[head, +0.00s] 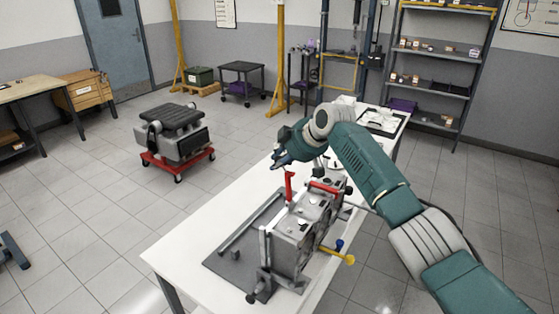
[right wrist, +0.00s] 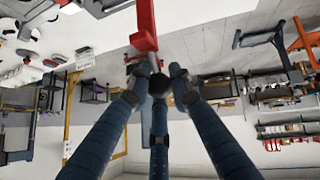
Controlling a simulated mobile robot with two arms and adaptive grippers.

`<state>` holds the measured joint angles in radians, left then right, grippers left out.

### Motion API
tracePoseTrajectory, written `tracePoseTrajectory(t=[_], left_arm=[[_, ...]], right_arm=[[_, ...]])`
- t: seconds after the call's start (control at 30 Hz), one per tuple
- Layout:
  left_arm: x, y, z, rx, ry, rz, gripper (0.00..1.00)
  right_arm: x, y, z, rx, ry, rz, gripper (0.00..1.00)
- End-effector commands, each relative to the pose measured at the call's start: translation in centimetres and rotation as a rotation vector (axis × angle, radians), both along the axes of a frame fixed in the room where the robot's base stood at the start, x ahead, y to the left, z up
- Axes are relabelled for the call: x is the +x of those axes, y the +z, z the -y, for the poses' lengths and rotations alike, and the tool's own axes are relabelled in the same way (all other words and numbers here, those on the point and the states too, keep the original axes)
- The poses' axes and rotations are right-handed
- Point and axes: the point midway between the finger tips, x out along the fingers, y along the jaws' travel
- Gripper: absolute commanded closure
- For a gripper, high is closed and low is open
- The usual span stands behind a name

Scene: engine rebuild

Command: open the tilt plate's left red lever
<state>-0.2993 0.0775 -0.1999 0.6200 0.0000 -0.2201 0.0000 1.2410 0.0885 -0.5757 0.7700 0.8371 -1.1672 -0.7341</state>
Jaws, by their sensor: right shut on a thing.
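The tilt plate fixture (head: 300,232) is a grey metal block assembly on the white table. Its left red lever (head: 289,188) stands upright; a second red lever (head: 325,187) lies nearly flat to its right. My right gripper (head: 281,163) is at the top end of the upright lever. In the right wrist view the red lever (right wrist: 146,22) comes down from the top edge, and the dark fingers of my right gripper (right wrist: 158,76) are close around its end. The exact contact is partly hidden. My left gripper is not in view.
The white table (head: 205,238) has a dark mat (head: 232,268) under the fixture. A yellow-handled part (head: 340,256) sticks out at the fixture's right side. An engine on a red dolly (head: 178,165) stands on the floor, left of the table. Shelves (head: 432,88) stand behind.

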Motion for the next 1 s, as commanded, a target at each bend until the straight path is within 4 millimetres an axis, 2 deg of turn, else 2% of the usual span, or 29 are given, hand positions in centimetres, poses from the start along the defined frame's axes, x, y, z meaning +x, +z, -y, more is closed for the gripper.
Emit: tracePoseTrajectory(t=[0.03, 0.07, 0.13, 0.17, 0.57, 0.77, 1.0], left_arm=[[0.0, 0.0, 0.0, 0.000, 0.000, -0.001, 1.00], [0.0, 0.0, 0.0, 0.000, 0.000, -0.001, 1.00], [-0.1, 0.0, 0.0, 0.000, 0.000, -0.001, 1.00], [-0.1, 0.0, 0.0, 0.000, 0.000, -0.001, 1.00], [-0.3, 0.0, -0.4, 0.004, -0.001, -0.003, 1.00], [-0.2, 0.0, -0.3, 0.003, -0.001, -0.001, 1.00], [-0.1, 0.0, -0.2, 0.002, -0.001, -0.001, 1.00]], right_arm=[[0.1, 0.4, -0.2, 0.003, 0.002, 0.008, 1.00], [0.1, 0.4, -0.2, 0.003, 0.002, 0.008, 0.78], [0.1, 0.3, -0.2, 0.003, 0.002, 0.007, 0.64], [0.1, 0.3, -0.2, 0.002, 0.002, 0.007, 0.61], [-0.2, 0.5, 0.2, 0.002, 0.000, 0.003, 0.61], [-1.6, 2.3, 1.2, 0.001, 0.001, 0.005, 0.61], [-4.2, 6.0, 3.3, 0.000, 0.001, 0.008, 0.61]])
